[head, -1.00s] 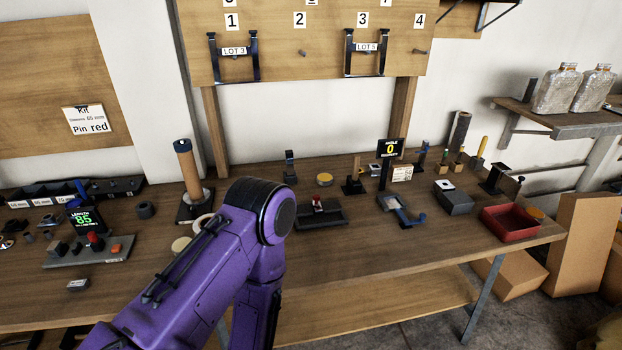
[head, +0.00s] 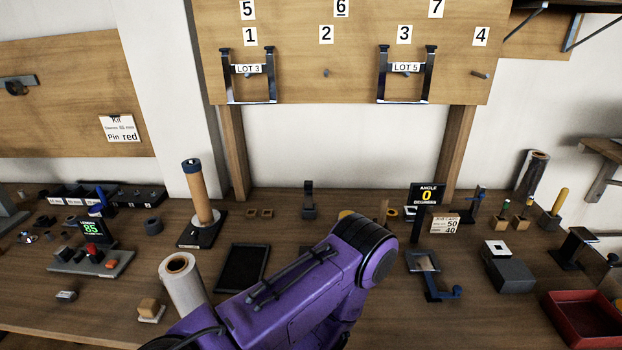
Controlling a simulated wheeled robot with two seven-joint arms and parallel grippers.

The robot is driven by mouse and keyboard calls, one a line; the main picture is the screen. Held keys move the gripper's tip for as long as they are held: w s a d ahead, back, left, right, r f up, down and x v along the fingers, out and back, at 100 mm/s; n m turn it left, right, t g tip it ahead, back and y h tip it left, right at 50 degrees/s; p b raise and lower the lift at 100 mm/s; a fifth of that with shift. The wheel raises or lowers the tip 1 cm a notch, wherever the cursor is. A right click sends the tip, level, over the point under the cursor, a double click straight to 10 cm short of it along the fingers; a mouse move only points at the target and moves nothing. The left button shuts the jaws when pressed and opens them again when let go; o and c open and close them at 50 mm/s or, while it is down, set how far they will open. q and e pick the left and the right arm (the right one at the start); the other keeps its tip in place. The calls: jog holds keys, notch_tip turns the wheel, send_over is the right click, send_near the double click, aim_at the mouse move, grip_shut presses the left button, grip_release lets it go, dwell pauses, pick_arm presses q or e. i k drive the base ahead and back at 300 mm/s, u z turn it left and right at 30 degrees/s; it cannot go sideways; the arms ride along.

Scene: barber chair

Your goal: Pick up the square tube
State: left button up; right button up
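No piece can be told for certain as the square tube. Two small brown square pieces (head: 259,213) lie side by side at the back of the bench. A white square piece with a dark opening (head: 497,248) sits on a dark grey block (head: 512,275) at the right. My purple arm (head: 310,290) crosses the lower middle of the head view and hides part of the bench. Neither gripper shows, so how they stand is hidden.
The wooden bench (head: 110,315) is crowded. A white roll (head: 184,286), a black tray (head: 241,268) and an upright brown cylinder on a stand (head: 198,195) are left of my arm. A blue-handled angle device (head: 430,280) and a red bin (head: 583,320) are to the right.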

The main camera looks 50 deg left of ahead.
aim_at(308, 196)
jog(key=u, duration=1.55)
